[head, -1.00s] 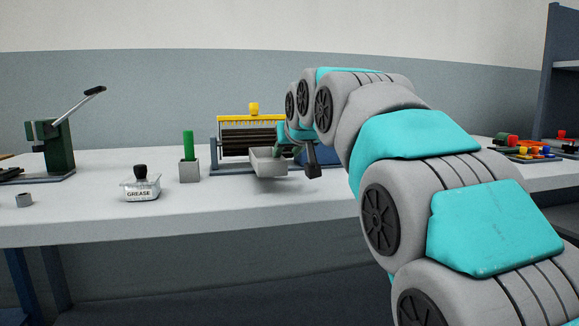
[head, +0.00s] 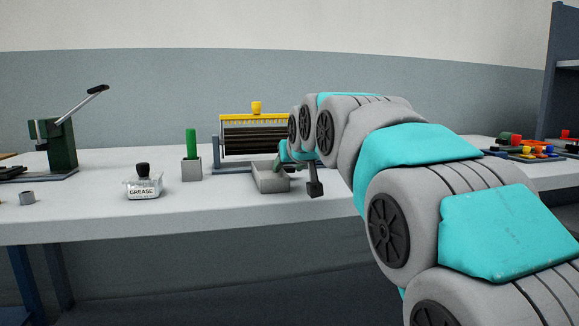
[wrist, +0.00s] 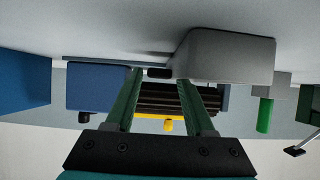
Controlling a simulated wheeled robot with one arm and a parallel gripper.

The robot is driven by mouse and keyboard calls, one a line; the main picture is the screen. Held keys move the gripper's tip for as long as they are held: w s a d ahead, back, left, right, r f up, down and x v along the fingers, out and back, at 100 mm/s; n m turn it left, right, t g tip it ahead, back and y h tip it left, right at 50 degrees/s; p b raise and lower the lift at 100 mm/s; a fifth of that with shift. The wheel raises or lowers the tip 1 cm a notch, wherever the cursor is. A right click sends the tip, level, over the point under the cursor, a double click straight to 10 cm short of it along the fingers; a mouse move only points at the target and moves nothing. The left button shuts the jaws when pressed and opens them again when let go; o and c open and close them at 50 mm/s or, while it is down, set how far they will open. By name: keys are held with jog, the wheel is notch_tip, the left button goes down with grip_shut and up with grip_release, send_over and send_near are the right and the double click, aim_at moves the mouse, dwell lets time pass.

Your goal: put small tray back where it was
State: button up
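The small tray (head: 273,184) is a grey open box on the white bench, in front of the roller machine. It appears to rest level on the bench top. My gripper (head: 281,164) is at the tray's back right side, low over the bench. In the wrist view, which is upside down, the green fingers of my gripper (wrist: 160,84) stand wide apart with a gap between them. The tray (wrist: 232,58) lies beyond the right finger's tip there. Whether that finger touches the tray wall I cannot tell.
The roller machine (head: 252,142) with a yellow bar stands just behind the tray. Bench front is clear.

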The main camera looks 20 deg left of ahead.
jog(key=shift+o, duration=0.9)
jog(key=shift+r, duration=0.15)
jog(key=v, duration=1.2)
